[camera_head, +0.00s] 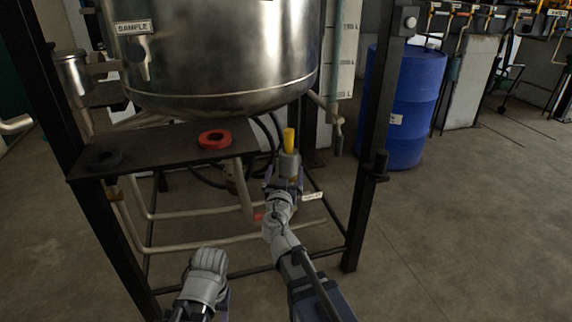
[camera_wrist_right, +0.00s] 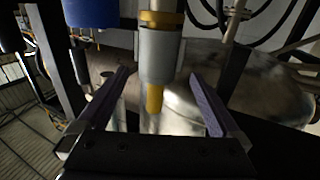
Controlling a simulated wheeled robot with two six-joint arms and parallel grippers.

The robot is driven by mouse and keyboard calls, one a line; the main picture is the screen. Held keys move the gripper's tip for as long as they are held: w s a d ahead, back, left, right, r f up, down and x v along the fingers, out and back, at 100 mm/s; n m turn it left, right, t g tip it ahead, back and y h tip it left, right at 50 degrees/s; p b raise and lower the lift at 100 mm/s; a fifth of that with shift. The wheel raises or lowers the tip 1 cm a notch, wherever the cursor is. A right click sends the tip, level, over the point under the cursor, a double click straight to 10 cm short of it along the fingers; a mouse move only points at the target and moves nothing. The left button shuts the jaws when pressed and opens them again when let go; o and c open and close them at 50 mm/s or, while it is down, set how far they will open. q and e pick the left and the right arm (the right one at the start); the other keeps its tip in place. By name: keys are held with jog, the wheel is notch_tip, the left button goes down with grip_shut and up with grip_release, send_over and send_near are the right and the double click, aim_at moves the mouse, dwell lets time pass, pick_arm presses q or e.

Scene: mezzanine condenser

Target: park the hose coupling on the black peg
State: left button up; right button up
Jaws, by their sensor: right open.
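The hose coupling (camera_head: 289,163) has a grey body and a yellow end pointing up in the head view. In the right wrist view the coupling (camera_wrist_right: 160,55) shows its grey body, a brass collar and the yellow end. My right gripper (camera_head: 284,181) is open at the coupling, which lies between the spread fingers with gaps on both sides in the wrist view. The black peg (camera_head: 381,161) stands upright on a small bracket on the right frame post, right of the coupling. My left wrist shows at the bottom of the head view; its jaws are hidden.
A steel tank (camera_head: 220,55) hangs above a dark shelf (camera_head: 160,152) holding a red ring (camera_head: 215,139) and a black ring (camera_head: 103,160). Pipes and black hoses run below and behind. A blue drum (camera_head: 405,105) stands behind the right post (camera_head: 368,200). The floor at right is clear.

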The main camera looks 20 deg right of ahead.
aim_at(288, 165)
jog(key=shift+x, duration=1.1)
jog(key=shift+f+x, duration=0.15)
jog(key=shift+x, duration=1.25)
jog(key=shift+f+x, duration=0.15)
jog(key=shift+x, duration=1.3)
jog(key=shift+s+d, duration=0.1)
jog(key=shift+c, duration=0.4)
grip_shut()
